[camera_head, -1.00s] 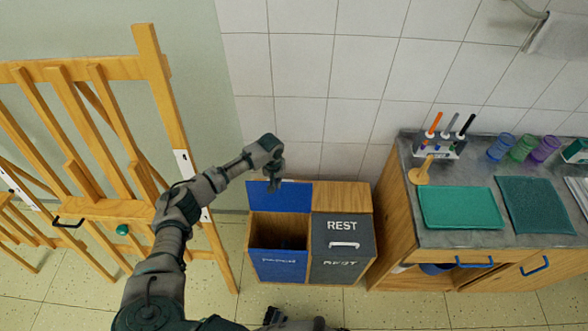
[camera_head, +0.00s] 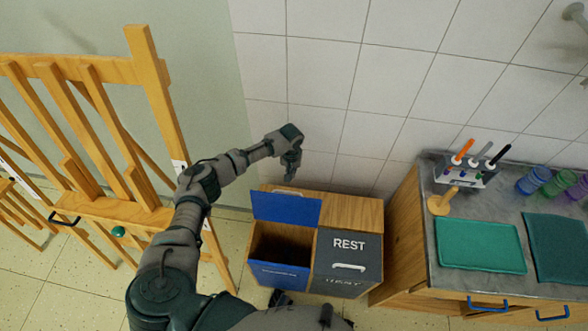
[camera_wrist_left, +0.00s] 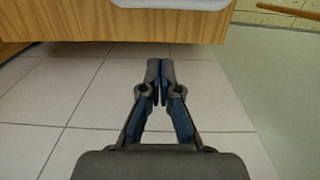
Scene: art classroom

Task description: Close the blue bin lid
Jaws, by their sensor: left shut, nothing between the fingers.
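The blue bin (camera_head: 279,273) stands in a wooden cabinet by the wall. Its blue lid (camera_head: 287,208) is open and tilted up at the back, so the dark opening (camera_head: 282,245) shows. My left gripper (camera_head: 290,178) is shut and empty, pointing down just above and behind the lid's upper edge, close to the tiled wall. I cannot tell whether it touches the lid. In the left wrist view the gripper's fingertips (camera_wrist_left: 160,64) are together with nothing between them, below a wooden edge. My right gripper does not show clearly in any view.
The grey REST bin (camera_head: 347,257) with its lid shut stands right of the blue bin. A wooden easel (camera_head: 150,90) stands at the left, close to my left arm. A counter (camera_head: 440,225) with green trays, pens and cups is on the right. Tiled wall (camera_head: 330,60) lies behind.

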